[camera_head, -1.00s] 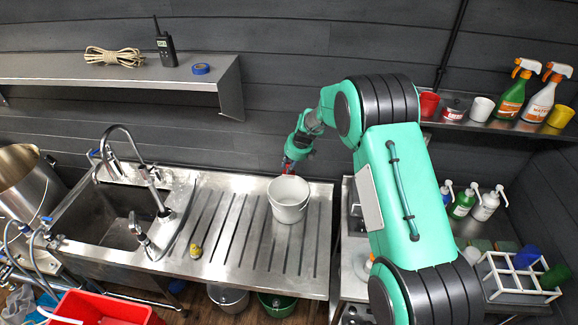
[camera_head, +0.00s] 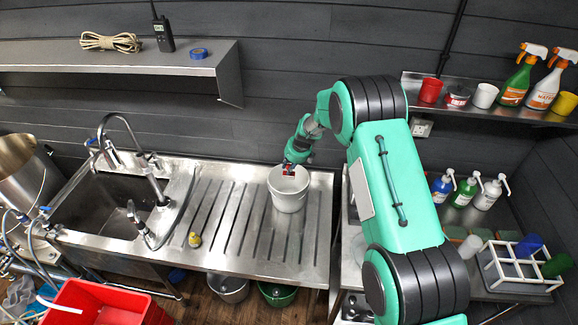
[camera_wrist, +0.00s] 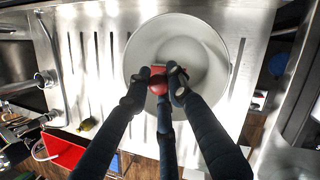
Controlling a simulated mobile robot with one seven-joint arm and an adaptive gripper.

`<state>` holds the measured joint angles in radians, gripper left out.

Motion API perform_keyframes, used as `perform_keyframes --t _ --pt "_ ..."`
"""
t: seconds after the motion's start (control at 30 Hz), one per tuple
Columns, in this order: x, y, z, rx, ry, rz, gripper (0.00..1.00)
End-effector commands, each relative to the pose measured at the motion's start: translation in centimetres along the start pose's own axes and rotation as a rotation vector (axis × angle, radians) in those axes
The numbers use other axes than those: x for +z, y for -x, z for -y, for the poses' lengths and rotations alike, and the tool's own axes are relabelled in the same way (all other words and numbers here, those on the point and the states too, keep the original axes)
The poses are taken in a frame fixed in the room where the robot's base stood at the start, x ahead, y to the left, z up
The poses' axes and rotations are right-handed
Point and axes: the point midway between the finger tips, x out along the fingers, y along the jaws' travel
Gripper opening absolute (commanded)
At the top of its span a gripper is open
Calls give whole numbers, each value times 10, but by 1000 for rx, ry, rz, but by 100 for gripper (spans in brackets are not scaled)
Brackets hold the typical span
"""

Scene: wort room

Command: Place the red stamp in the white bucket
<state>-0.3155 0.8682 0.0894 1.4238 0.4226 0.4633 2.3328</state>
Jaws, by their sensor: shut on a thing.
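The white bucket (camera_head: 289,197) stands upright on the ribbed steel drainboard, right of the sink. My gripper (camera_head: 289,168) is over the bucket's opening at its far side, pointing down. In the wrist view my gripper (camera_wrist: 167,78) is shut on the red stamp (camera_wrist: 158,84), with the bucket (camera_wrist: 214,52) round and open beneath. Only part of the stamp shows between the dark fingers. In the head view the stamp is a small red patch at the fingertips. I cannot tell how far it sits above the bucket's floor.
A small yellow thing (camera_head: 194,239) lies on the drainboard (camera_head: 225,255) left of the bucket. The sink (camera_head: 115,205) and its taps are further left. A red crate (camera_head: 100,305) stands in front. A shelf (camera_head: 470,107) with cups and spray bottles is at the right.

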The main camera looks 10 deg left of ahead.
Motion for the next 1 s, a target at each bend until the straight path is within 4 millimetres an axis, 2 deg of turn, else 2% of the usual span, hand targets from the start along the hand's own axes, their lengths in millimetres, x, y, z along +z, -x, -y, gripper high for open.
perform_keyframes --t 0.1,0.3,0.77,0.8,0.9,1.0 --pt "-5 -11 0 0 0 -1 0" --pt "-8 -20 0 0 1 0 0" --pt "-9 -23 1 0 1 0 0" --pt "-9 -23 1 0 1 0 24" --pt "-9 -23 1 0 1 0 42" --pt "-9 -23 1 0 1 0 42"
